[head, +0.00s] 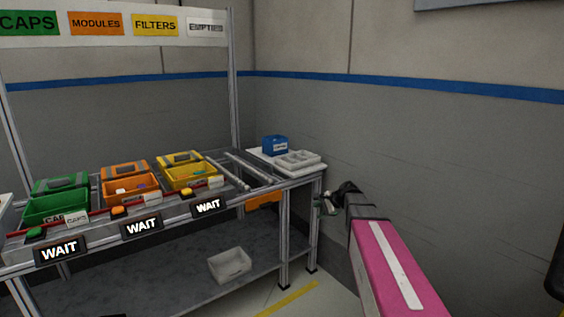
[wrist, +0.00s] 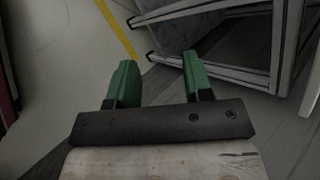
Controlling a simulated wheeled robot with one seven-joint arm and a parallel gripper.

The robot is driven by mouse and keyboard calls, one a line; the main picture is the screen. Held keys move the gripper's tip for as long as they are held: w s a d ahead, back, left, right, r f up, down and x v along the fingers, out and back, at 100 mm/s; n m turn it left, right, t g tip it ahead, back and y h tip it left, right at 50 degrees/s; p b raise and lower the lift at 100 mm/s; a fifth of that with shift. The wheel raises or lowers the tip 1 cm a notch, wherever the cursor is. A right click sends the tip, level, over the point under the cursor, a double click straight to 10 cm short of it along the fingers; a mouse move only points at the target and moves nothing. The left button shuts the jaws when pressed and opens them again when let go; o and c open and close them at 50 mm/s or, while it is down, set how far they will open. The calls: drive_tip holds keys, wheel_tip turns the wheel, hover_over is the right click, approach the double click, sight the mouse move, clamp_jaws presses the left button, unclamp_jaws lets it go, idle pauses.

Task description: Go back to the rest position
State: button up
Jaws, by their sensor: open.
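My gripper (wrist: 157,82) shows in the wrist view with two green fingers spread apart and nothing between them. It points down toward the grey floor, beside the metal frame of the workstation. In the head view my gripper (head: 328,205) is at the end of my pink arm, just right of the workstation's right end. It is small and dark there. It appears apart from the table's corner, though the exact gap is hard to judge.
The workstation holds a green bin (head: 55,207), an orange bin (head: 130,187) and a yellow bin (head: 190,177). A white tray (head: 312,167) and a blue box (head: 275,145) sit at its right end. A grey bin (head: 229,265) is on the lower shelf. Floor is clear around the yellow line (head: 288,299).

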drive_tip(key=s+f+n+g+h, duration=0.1)
drive_tip(key=s+f+n, duration=0.3)
drive_tip(key=s, duration=0.4)
drive_tip(key=s+d+f+n+g+h, duration=0.1)
drive_tip(key=s+f+n+g+h, duration=0.1)
drive_tip(key=s, duration=0.7)
drive_tip(key=s+d+f+n+g+h, duration=0.1)
drive_tip(key=s+f+n+h, duration=0.3)
drive_tip(key=s, duration=0.5)
wheel_tip(320, 180, down, 2)
drive_tip(key=n+g, duration=0.1)
drive_tip(key=n, duration=0.1)
drive_tip(key=shift+s+d+f+n, duration=0.15)
drive_tip(key=shift+s+n, duration=0.05)
drive_tip(key=shift+n, duration=0.2)
